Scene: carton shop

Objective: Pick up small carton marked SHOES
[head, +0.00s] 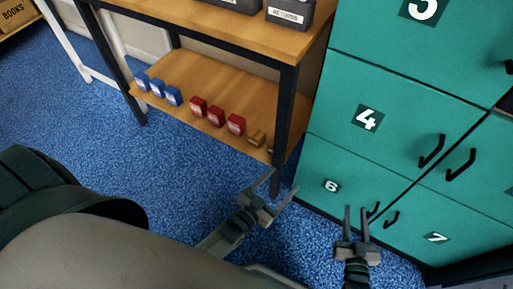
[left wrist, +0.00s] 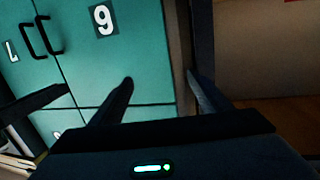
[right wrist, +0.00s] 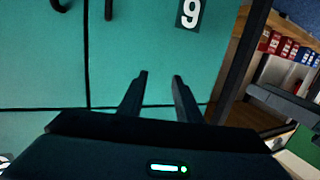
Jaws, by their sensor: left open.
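No carton that I can read as SHOES shows in any view. A carton marked BOOKS (head: 17,12) is at the far top left of the head view. My left gripper (head: 283,184) is open and empty, low in front of the workbench's right leg. In the left wrist view its fingers (left wrist: 160,80) are spread before the teal locker. My right gripper (head: 355,210) is also open and empty, in front of the lower locker doors. Its parted fingers (right wrist: 160,77) show in the right wrist view with only locker behind them.
A workbench (head: 215,27) has a lower shelf (head: 215,88) with blue boxes (head: 158,87), red boxes (head: 216,116) and small brown items (head: 257,139). Dark bins (head: 289,12) stand on top. Numbered teal lockers (head: 385,75) block the right. Blue carpet (head: 185,160) is clear left of the grippers.

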